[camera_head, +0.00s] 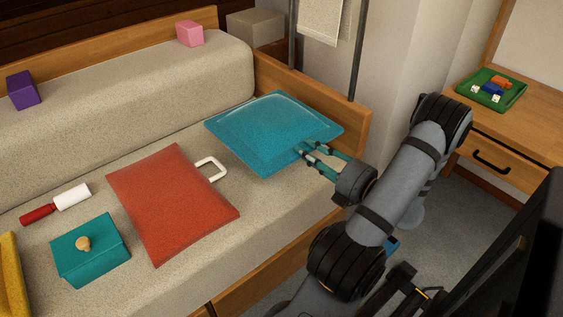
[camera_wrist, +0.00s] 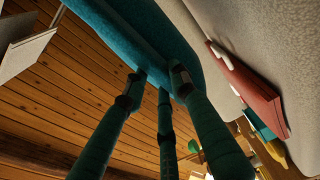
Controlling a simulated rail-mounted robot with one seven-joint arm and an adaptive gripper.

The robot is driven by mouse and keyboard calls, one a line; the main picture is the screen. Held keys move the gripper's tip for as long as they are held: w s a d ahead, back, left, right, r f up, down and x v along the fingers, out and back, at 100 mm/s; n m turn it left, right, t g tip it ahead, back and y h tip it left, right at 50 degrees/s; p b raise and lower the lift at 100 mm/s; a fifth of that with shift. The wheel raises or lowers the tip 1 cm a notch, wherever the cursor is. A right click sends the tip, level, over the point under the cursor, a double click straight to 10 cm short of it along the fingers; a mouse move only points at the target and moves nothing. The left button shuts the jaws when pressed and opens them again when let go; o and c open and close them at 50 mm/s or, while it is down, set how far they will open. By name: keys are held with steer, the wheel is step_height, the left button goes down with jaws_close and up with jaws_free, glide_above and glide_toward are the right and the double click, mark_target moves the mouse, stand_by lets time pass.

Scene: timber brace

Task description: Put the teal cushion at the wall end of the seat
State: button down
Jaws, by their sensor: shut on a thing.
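The teal cushion (camera_head: 262,130) is a square pad over the right end of the seat (camera_head: 290,195) in the head view. My gripper (camera_head: 303,152) is shut on its near right edge. The cushion looks tilted, and whether it touches the seat cannot be told. In the wrist view the cushion (camera_wrist: 130,30) fills the top, with my gripper fingers (camera_wrist: 158,75) at its edge. The wooden end panel (camera_head: 340,110) of the seat and the pale wall stand just beyond the cushion, to the right.
A red cushion (camera_head: 172,205) with a white handle (camera_head: 212,168) beside it lies left of the teal cushion. A teal box (camera_head: 90,250), a lint roller (camera_head: 57,204) and a yellow item (camera_head: 10,275) are farther left. Pink (camera_head: 189,33) and purple (camera_head: 23,90) blocks sit on the backrest.

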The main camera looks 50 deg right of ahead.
steer(key=w+d+f+b, duration=0.1)
steer(key=w, duration=0.1)
steer(key=w+f, duration=0.2)
steer(key=w, duration=0.1)
steer(key=w+d+f+b, duration=0.1)
steer(key=w+f, duration=0.1)
steer(key=w, duration=0.1)
steer(key=shift+d+b, duration=0.3)
step_height(320, 180, down, 4)
steer(key=shift+f+b, duration=0.1)
steer(key=shift+b, duration=1.1)
steer(key=c, duration=1.4)
jaws_free()
steer(key=shift+s, duration=0.3)
steer(key=s+p, duration=0.2)
steer(key=s, duration=0.9)
steer(key=shift+s+a+p, duration=0.2)
steer(key=shift+s+p, duration=0.1)
steer(key=shift+p, duration=0.1)
